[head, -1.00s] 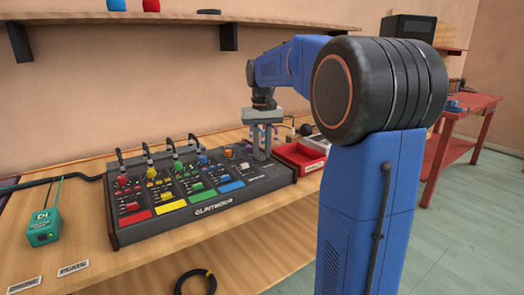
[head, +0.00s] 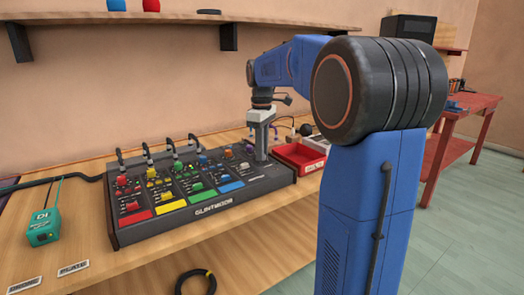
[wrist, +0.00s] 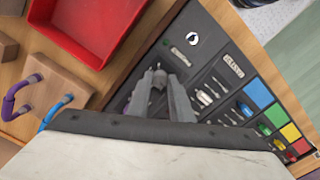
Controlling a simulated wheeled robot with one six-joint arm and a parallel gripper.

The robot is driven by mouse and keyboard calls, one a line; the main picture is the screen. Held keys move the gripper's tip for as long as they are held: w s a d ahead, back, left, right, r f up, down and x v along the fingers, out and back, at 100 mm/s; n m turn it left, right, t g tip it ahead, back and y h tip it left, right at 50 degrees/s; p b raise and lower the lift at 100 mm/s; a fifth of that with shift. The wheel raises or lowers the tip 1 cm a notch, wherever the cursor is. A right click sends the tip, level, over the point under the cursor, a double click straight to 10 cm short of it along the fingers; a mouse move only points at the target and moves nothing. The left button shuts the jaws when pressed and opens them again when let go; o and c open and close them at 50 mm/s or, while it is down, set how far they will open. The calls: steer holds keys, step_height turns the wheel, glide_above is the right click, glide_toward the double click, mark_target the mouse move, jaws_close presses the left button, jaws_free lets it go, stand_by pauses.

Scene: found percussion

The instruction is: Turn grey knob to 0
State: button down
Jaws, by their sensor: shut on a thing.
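The mixer (head: 215,212) is a dark panel with coloured channel strips, knobs and sliders on the wooden bench. My gripper (head: 261,156) points down at the right end of its panel. In the wrist view the two fingers of my gripper (wrist: 163,90) are closed around a small grey knob (wrist: 158,79). The fingers and shadow hide much of the knob, and I cannot read its pointer or scale. The coloured buttons and sliders lie to the right in the wrist view, apart from the fingers.
A red tray (head: 299,156) stands just right of the mixer. Cables stand up along its back edge. A teal box (head: 43,227) sits at the left, and a black cable coil (head: 196,282) lies near the front. A wooden shelf (head: 180,18) runs above.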

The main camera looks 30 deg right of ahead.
steer(key=n, duration=0.5)
steer(key=shift+n, duration=0.3)
steer(key=n, duration=0.5)
steer(key=shift+n, duration=0.4)
steer(key=c, duration=1.6)
jaws_free()
step_height(320, 180, up, 18)
steer(key=shift+f, duration=0.25)
